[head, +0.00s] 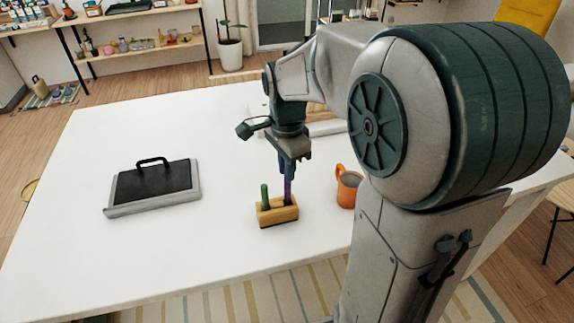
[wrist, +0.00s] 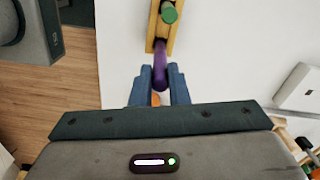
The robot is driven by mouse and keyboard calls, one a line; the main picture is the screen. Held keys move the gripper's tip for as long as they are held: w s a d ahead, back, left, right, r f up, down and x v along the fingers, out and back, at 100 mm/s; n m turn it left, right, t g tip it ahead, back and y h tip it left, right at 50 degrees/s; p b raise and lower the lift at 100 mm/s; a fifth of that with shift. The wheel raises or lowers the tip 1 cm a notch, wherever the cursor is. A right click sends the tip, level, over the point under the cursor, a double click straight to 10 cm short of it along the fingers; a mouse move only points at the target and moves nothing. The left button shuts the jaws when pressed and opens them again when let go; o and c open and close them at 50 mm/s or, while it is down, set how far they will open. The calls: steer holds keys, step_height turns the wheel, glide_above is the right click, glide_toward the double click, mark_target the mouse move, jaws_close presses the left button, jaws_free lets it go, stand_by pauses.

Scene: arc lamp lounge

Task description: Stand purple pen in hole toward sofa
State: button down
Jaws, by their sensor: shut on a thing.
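The purple pen (head: 288,190) is upright at the right end of the wooden pen block (head: 277,217). It also shows in the wrist view (wrist: 160,62), between the blue fingers. My gripper (head: 287,178) is above the block and shut on the pen's upper part. A green pen (head: 265,197) stands in the block's left part. In the wrist view the green pen (wrist: 169,13) is farther along the block (wrist: 153,35). I cannot tell how deep the purple pen's lower end sits in its hole.
An orange mug (head: 347,188) stands close to the right of the block. A grey tray with a black handled panel (head: 152,185) lies at the left on the white table (head: 90,240). The table between tray and block is clear.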

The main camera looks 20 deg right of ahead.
steer(key=b, duration=0.3)
glide_above(287, 202)
steer(key=shift+w+d+f, duration=0.1)
steer(key=shift+w+f, duration=0.1)
steer(key=shift+f, duration=1)
steer(key=shift+w+f, duration=0.2)
steer(key=shift+f, duration=0.95)
steer(key=c, duration=1.3)
jaws_free()
steer(key=shift+r, duration=0.1)
step_height(287, 202, up, 14)
steer(key=shift+f, duration=0.1)
steer(key=shift+s, duration=0.1)
steer(key=s+f+n+t, duration=0.1)
steer(key=s+f+n, duration=0.3)
steer(key=n, duration=0.1)
steer(key=s+f+n+t, duration=0.1)
steer(key=s+f+n, duration=0.2)
steer(key=s+n, duration=0.2)
steer(key=s+f+n+t, duration=0.1)
steer(key=s+f+n, duration=0.3)
steer(key=s+n, duration=0.1)
steer(key=shift+d+f, duration=0.15)
steer(key=shift+f, duration=0.2)
